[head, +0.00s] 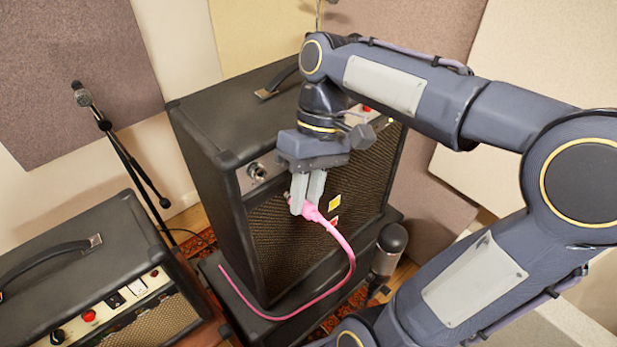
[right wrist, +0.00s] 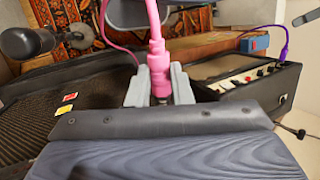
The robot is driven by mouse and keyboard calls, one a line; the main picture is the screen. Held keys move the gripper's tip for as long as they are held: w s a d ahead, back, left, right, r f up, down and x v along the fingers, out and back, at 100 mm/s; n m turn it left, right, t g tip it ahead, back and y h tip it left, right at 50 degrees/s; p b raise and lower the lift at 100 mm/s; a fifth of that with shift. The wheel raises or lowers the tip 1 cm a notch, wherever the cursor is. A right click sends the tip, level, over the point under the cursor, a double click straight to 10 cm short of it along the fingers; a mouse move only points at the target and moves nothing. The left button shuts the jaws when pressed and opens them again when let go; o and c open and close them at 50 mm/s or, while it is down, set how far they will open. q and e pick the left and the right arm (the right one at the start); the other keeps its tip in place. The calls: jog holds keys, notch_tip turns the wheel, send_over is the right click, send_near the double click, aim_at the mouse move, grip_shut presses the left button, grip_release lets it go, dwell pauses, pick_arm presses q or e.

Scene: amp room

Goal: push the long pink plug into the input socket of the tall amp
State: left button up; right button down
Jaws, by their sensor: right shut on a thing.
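The tall amp (head: 230,125) stands upright in the middle of the head view. A round silver socket (head: 257,172), likely its input, shows uncovered at the left end of its front panel. My right gripper (head: 304,205) is shut on the long pink plug (head: 313,212), in front of the grille, right of and below the socket and apart from it. In the right wrist view the plug (right wrist: 159,70) sits between the two grey fingers, its dark tip partly hidden by the gripper body. A pink cable trails from it. My left gripper is out of view.
A smaller amp (head: 90,275) with knobs stands at the lower left, and a microphone on a stand (head: 84,97) behind it. Another dark microphone (head: 390,240) stands right of the tall amp. The cable (head: 345,275) loops over a dark base below the amp.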

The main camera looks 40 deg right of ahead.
jog(key=w+f, duration=0.1)
jog(key=w, duration=0.6)
jog(key=shift+a+f, duration=0.2)
jog(key=shift+s, duration=0.1)
jog(key=shift+w+p, duration=0.2)
jog(key=shift+p, duration=0.25)
dwell(0.4)
jog(key=shift+w+a+f+p, duration=0.1)
jog(key=shift+w+f+p, duration=0.05)
jog(key=shift+w+p, duration=0.5)
dwell(1.1)
jog(key=shift+w+f, duration=0.1)
jog(key=shift+w, duration=0.25)
dwell(0.5)
jog(key=c, duration=1.2)
grip_release()
